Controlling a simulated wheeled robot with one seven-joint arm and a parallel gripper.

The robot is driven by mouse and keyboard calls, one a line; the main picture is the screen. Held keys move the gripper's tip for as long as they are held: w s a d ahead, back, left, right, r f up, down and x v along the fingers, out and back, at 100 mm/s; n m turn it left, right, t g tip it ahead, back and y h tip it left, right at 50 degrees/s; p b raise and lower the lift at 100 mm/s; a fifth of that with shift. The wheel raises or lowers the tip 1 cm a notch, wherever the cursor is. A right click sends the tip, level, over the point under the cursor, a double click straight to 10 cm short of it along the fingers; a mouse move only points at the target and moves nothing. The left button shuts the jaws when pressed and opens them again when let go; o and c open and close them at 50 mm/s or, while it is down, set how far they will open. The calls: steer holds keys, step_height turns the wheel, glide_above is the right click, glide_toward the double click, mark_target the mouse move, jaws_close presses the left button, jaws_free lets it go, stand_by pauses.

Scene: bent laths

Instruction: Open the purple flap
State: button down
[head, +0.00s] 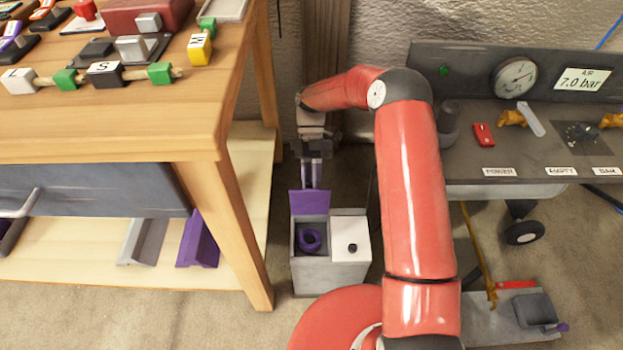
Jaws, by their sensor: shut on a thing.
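The purple flap (309,204) stands up at the back of the left compartment of a small grey box (329,278) on the floor. The compartment below it is uncovered, and a purple ring-shaped thing (309,239) shows inside. My gripper (312,186) reaches down from above and is shut on the flap's upper edge. The exact contact of the fingertips is small and hard to make out.
The box's right half has a white lid (349,240) with a black knob. A wooden table (150,110) stands close on the left, with purple and grey pieces on its lower shelf. A grey bench (480,145) with a gauge stands at right.

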steer(key=shift+w+a+f, duration=0.25)
steer(key=shift+a+f, duration=0.05)
steer(key=shift+f, duration=0.2)
steer(key=shift+a, duration=0.1)
steer(key=c, duration=1.2)
jaws_free()
steer(key=shift+a, duration=0.1)
steer(key=v, duration=0.8)
